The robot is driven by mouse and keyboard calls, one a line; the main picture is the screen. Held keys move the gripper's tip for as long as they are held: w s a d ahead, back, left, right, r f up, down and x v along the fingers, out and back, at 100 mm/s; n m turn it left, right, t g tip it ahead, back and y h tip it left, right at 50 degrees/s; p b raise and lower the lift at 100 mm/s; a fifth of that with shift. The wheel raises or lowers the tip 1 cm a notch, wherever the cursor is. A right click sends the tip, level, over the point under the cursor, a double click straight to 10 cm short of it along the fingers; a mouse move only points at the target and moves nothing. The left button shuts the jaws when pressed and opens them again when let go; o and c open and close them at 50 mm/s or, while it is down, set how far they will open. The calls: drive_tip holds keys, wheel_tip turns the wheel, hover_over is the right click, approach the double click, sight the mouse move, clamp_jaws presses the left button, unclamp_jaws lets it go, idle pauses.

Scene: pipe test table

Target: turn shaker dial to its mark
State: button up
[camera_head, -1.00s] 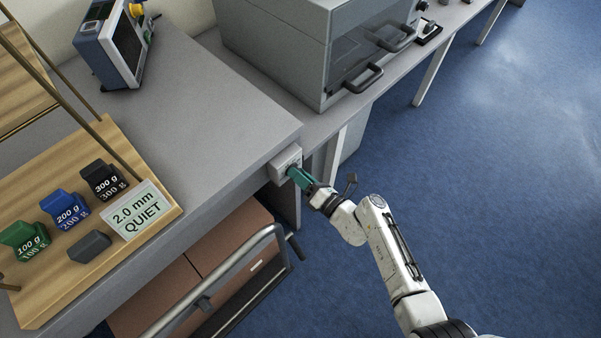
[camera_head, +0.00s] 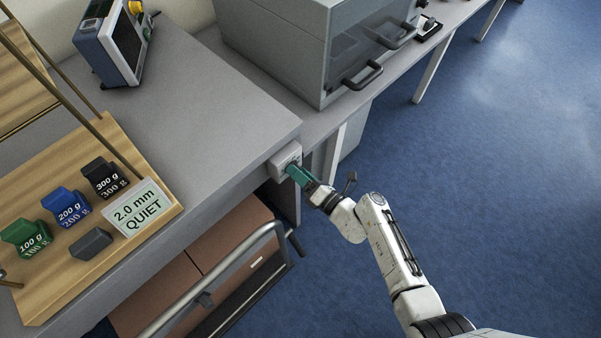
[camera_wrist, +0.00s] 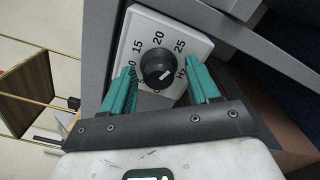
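The shaker dial (camera_wrist: 157,68) is a round black knob on a pale panel (camera_wrist: 140,32) printed 15, 20, 25 and Hz. A short white line on the knob points to the lower right in the wrist view. No separate target mark can be made out. My gripper (camera_head: 297,174) has green fingers and is at the panel on the table's corner. In the wrist view its fingers stand on either side of the knob, with visible gaps. Whether the fingertips reach the knob's depth is unclear. The lower part of the scale is partly hidden by the left finger.
A wooden board (camera_head: 60,290) holds several labelled weights and a "2.0 mm QUIET" card (camera_head: 138,207). A grey cabinet (camera_head: 275,50) with handles stands behind. A cart rail (camera_head: 225,262) lies below the table edge, left of my arm. Blue floor (camera_head: 500,200) is clear at right.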

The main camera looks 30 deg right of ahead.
drive_tip(key=v, duration=1)
drive_tip(key=shift+s+d, duration=0.15)
drive_tip(key=shift+s, duration=0.2)
drive_tip(key=shift+r, duration=0.1)
